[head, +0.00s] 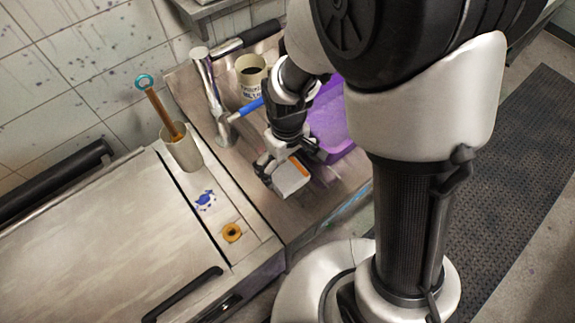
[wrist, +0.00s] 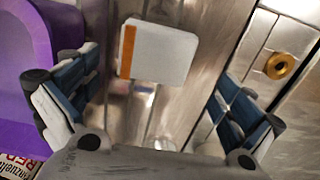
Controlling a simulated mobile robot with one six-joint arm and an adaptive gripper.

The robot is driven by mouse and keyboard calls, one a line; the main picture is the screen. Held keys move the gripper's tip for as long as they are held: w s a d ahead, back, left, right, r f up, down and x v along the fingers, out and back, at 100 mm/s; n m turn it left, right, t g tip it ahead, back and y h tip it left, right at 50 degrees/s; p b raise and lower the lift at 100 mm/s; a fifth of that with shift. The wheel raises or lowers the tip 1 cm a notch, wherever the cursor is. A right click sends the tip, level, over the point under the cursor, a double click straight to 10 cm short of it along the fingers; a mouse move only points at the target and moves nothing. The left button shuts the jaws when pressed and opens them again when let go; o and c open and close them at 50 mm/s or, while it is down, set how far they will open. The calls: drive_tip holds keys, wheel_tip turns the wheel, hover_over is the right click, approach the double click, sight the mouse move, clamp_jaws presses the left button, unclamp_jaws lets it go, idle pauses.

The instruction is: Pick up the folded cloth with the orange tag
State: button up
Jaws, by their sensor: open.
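The folded cloth (head: 289,180) is a small white pad with rounded corners and an orange tag (head: 299,165) along one edge. It lies on the brown worktop. In the wrist view the whole cloth (wrist: 165,54) shows ahead of the fingers, with its orange tag (wrist: 128,50) on the left edge. My gripper (head: 288,164) is over or beside the cloth and partly covers it in the head view. In the wrist view my gripper (wrist: 153,105) has its fingers wide apart with nothing between the tips. The height gap to the cloth is unclear.
A purple tub (head: 331,122) stands close on the right. A metal tap (head: 211,92) with a blue part and a lettered mug (head: 250,75) stand behind. To the left are a beaker (head: 182,153) holding a stick, a blue splotch (head: 205,200) and a brass ring (head: 232,233).

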sight(288, 175)
drive_tip(key=f, duration=0.2)
drive_tip(key=f+b, duration=0.1)
drive_tip(key=f, duration=0.1)
drive_tip(key=f+b, duration=0.1)
drive_tip(key=f, duration=0.1)
drive_tip(key=shift+w+d+f, duration=0.15)
drive_tip(key=shift+w+f, duration=0.1)
drive_tip(key=shift+r, duration=0.1)
drive_tip(key=shift+c, duration=0.6)
drive_tip(key=c, duration=0.9)
drive_tip(key=shift+r, duration=0.1)
